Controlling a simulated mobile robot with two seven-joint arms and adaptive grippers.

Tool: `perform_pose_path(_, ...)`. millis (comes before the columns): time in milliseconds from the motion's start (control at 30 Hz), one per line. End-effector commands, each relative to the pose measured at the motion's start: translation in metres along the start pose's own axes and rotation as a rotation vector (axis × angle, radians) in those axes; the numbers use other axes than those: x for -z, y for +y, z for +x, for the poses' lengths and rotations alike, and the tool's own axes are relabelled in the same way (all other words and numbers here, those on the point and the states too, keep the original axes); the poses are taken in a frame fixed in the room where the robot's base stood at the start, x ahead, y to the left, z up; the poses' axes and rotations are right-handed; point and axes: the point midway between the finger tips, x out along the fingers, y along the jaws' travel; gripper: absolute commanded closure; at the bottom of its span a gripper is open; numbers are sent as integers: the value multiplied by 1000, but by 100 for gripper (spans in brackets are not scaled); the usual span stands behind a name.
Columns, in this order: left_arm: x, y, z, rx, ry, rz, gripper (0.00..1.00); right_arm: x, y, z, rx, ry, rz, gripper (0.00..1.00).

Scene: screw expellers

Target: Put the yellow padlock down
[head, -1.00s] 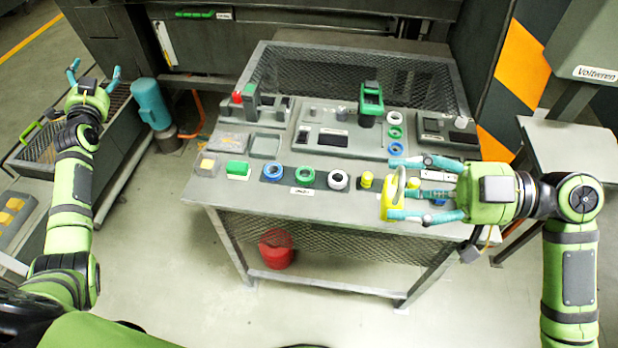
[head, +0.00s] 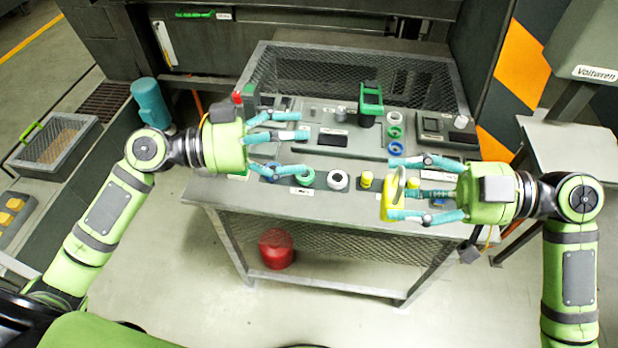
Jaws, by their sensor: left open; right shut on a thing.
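The yellow padlock (head: 391,204) is at the front right of the grey table, with its metal shackle (head: 399,184) showing. My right gripper (head: 393,190) comes in from the right and is shut on the padlock. Whether the padlock touches the tabletop cannot be told. My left gripper (head: 303,144) is open and empty, fingers pointing right, over the left-middle part of the table. It hides part of the panels and rings below it.
The table (head: 345,222) carries a green-framed device (head: 371,100), a white ring (head: 338,180), a yellow button (head: 366,180) and green and blue rings on the right. A mesh guard (head: 350,72) stands behind. A red container (head: 276,248) is underneath.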

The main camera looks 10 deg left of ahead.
Motion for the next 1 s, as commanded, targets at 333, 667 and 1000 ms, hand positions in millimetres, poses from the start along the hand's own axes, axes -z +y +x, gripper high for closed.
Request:
perform_pose_path(333, 28, 92, 10, -292, 74, -101, 14, 0, 0, 0, 0, 1, 0, 74)
perform_pose_path(667, 30, 100, 24, -304, 79, -104, 14, 0, 0, 0, 0, 1, 0, 74)
perform_pose_path(1000, 37, 118, 85, -303, 82, -102, 14, 0, 0, 0, 0, 1, 0, 74)
